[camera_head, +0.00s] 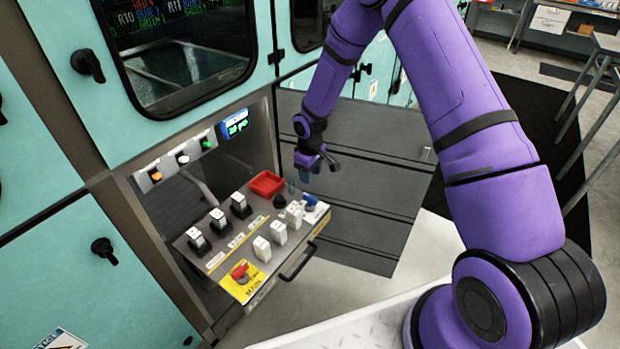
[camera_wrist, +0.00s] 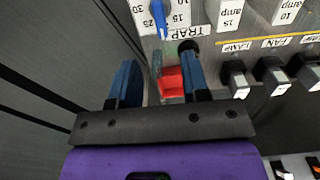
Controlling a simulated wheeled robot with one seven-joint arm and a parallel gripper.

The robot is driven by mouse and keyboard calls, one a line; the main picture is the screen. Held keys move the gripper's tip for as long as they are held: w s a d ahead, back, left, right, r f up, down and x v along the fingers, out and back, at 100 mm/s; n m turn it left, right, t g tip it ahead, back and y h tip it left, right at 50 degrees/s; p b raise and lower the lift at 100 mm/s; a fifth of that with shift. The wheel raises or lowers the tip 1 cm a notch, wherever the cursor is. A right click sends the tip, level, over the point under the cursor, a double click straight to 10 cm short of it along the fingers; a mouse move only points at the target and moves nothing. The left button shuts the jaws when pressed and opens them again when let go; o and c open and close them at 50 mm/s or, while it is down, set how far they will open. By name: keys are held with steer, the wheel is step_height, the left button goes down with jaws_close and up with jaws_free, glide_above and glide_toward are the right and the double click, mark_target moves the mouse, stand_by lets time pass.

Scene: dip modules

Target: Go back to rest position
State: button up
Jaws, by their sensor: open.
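My purple arm reaches across the head view to my gripper (camera_head: 317,171), above the far right corner of a pulled-out control panel (camera_head: 215,262). In the wrist view my gripper (camera_wrist: 158,80) shows two blue fingers standing apart. A red square tray (camera_head: 267,183) sits on the panel, left of my gripper in the head view. In the wrist view the red tray (camera_wrist: 172,84) shows between and beyond the fingers, partly hidden by the right one. I see no object held in the fingers.
The panel carries white modules (camera_head: 262,248), black switches (camera_head: 219,222), a blue knob (camera_head: 310,201), a red main switch (camera_head: 240,272) and a front handle (camera_head: 300,263). Teal cabinets (camera_head: 40,150) stand around it. Grey drawers (camera_head: 375,190) lie behind my gripper. Open floor (camera_head: 515,62) shows at upper right.

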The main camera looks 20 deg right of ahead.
stand_by(0.4)
steer(key=s+d+r+m+t, duration=0.1)
steer(key=s+d+r, duration=0.15)
steer(key=r, duration=0.75)
steer(key=s+d+r+m+t+h, duration=0.1)
steer(key=s+r, duration=0.3)
steer(key=r, duration=0.7)
steer(key=s+d+r+m, duration=0.1)
steer(key=s+r, duration=0.2)
steer(key=r, duration=0.7)
steer(key=s+r+m+t, duration=0.1)
steer(key=s+r, duration=0.3)
steer(key=s, duration=0.5)
steer(key=s+d+r+m+t, duration=0.1)
steer(key=s+r, duration=0.4)
steer(key=s, duration=0.4)
steer(key=s+d+r+m+t+y, duration=0.1)
steer(key=s+r, duration=0.3)
steer(key=s, duration=0.6)
steer(key=shift+r+m, duration=0.25)
steer(key=shift+m, duration=0.35)
steer(key=shift+w, duration=0.1)
